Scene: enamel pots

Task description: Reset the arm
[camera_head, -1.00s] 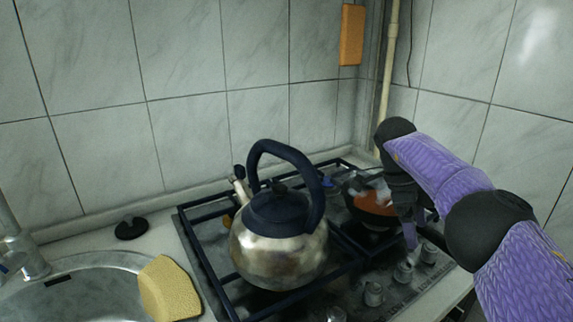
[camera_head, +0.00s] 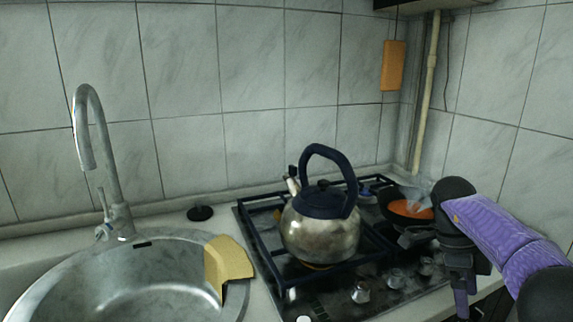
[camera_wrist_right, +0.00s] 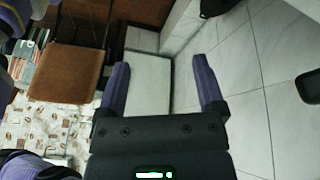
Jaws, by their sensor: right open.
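My right arm reaches in from the right of the head view. My right gripper (camera_head: 462,300) points down in front of the stove's right side, apart from the pan. In the right wrist view my right gripper (camera_wrist_right: 162,78) has its two purple fingers spread, with nothing between them. A steel kettle (camera_head: 318,236) with a dark blue lid and handle stands upright on the stove. A dark pan (camera_head: 388,205) with orange-red food (camera_head: 410,209) steams on the back right burner, partly hidden by my arm. My left gripper is not in view.
A steel sink (camera_head: 70,285) with a tall tap (camera_head: 112,200) is at the left. A yellow sponge-like piece (camera_head: 226,262) lies on its right rim. A black stopper (camera_head: 200,213) lies behind. Stove knobs (camera_head: 361,292) line the front. Tiled walls close the back and right.

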